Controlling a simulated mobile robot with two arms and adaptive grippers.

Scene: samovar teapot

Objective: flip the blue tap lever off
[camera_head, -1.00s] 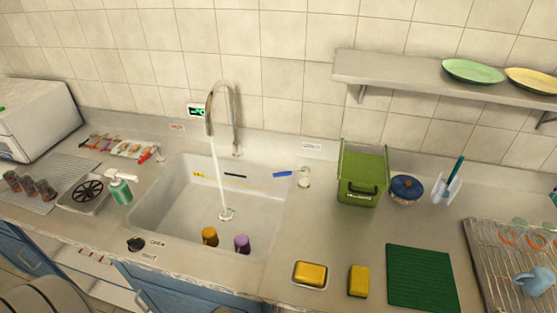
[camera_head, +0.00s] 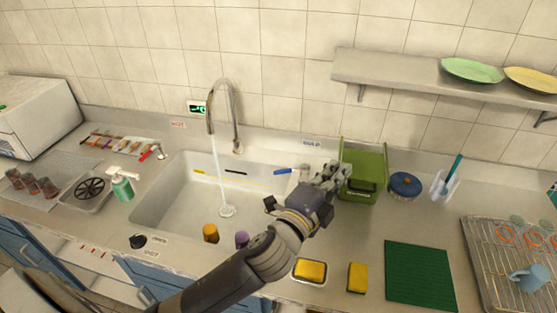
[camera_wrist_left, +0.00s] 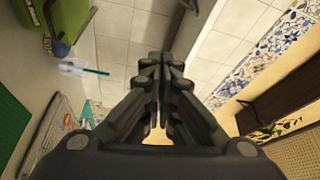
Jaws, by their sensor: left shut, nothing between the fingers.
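The blue tap lever (camera_head: 283,171) points left from its small tap base at the right rim of the sink, in the head view. The tap base is partly hidden by my left gripper. Water runs from the curved metal faucet (camera_head: 237,120) into the sink (camera_head: 160,205). My left gripper (camera_head: 335,175) is just right of the blue lever, over the counter in front of the green bin. It is shut and empty, and apart from the lever. The left wrist view shows its closed fingers (camera_wrist_left: 158,70); the lever is not in that view. My right gripper is not in view.
A green bin (camera_head: 365,165) stands close behind and right of my gripper; it also shows in the left wrist view (camera_wrist_left: 62,20). A blue pot (camera_head: 405,185) is further right. Yellow sponges (camera_head: 311,270) and a green mat (camera_head: 420,273) lie in front.

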